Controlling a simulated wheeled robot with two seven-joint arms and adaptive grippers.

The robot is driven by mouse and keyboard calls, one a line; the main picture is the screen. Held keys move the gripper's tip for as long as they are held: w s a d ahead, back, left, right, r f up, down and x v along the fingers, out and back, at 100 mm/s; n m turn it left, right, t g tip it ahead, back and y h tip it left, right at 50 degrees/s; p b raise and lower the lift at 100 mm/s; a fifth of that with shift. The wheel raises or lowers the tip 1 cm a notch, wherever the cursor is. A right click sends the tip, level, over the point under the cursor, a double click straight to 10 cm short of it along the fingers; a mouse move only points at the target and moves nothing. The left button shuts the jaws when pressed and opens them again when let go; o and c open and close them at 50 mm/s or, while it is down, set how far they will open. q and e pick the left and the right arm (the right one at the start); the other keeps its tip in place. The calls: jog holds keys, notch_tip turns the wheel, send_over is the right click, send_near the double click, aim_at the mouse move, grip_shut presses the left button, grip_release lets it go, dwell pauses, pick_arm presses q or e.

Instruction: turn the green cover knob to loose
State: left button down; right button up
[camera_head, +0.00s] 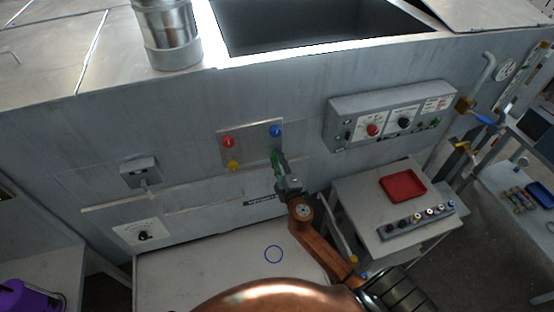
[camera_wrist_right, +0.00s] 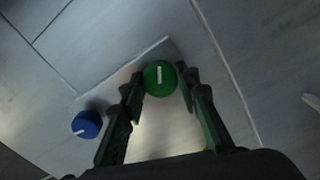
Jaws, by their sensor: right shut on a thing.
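The green cover knob (camera_wrist_right: 160,77) is round with a white line, which runs upright in the right wrist view. It sits on a square panel (camera_head: 250,150) on the grey machine's front, at the panel's lower right corner. My right gripper (camera_head: 277,160) reaches the panel from below and hides most of the knob in the head view. In the right wrist view its two fingers lie on either side of the knob, shut on it. My left gripper is in neither view.
The panel also carries a red knob (camera_head: 228,142), a blue knob (camera_head: 275,131) and a yellow knob (camera_head: 233,166). A control box (camera_head: 340,104) sticks out to the right. Below it, a small table (camera_head: 356,205) holds a red tray (camera_head: 403,186).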

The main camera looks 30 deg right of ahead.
jog(key=n+p, duration=0.7)
jog(key=n, duration=1.5)
jog(key=shift+n, duration=0.3)
dwell(0.3)
jog(key=o, duration=1.2)
jog(key=shift+c, duration=0.2)
jog(key=shift+s, duration=0.1)
